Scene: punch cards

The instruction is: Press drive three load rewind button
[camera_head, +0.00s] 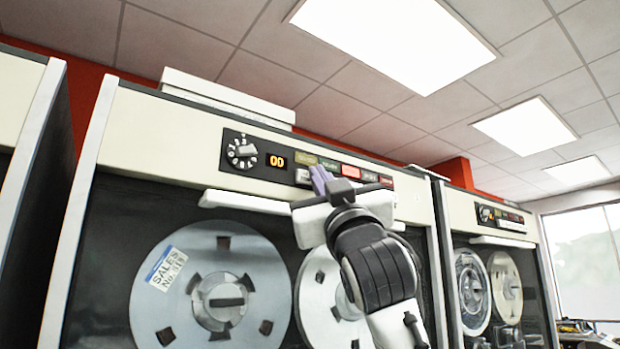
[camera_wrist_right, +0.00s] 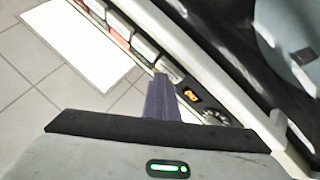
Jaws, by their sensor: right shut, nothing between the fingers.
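The tape drive's control panel (camera_head: 262,170) has a round dial, a lit orange display (camera_head: 276,160) and a double row of coloured buttons: olive (camera_head: 305,158), green, red (camera_head: 351,171) and white. The button labels are too small to read, so I cannot tell which is load rewind. My right gripper (camera_head: 319,179) is shut and empty, with its purple fingertips at the lower left buttons. It hides part of the lower row. In the right wrist view the fingertips (camera_wrist_right: 160,92) are close to a whitish button (camera_wrist_right: 168,70) beside the display (camera_wrist_right: 192,96). Contact cannot be told. My left gripper is not in view.
Below the panel are a white ledge (camera_head: 245,203) and a large tape reel (camera_head: 180,312) labelled SALES; a second reel is partly behind my right arm. Another drive (camera_head: 492,212) stands to the right, and a cabinet edge (camera_head: 32,150) at far left.

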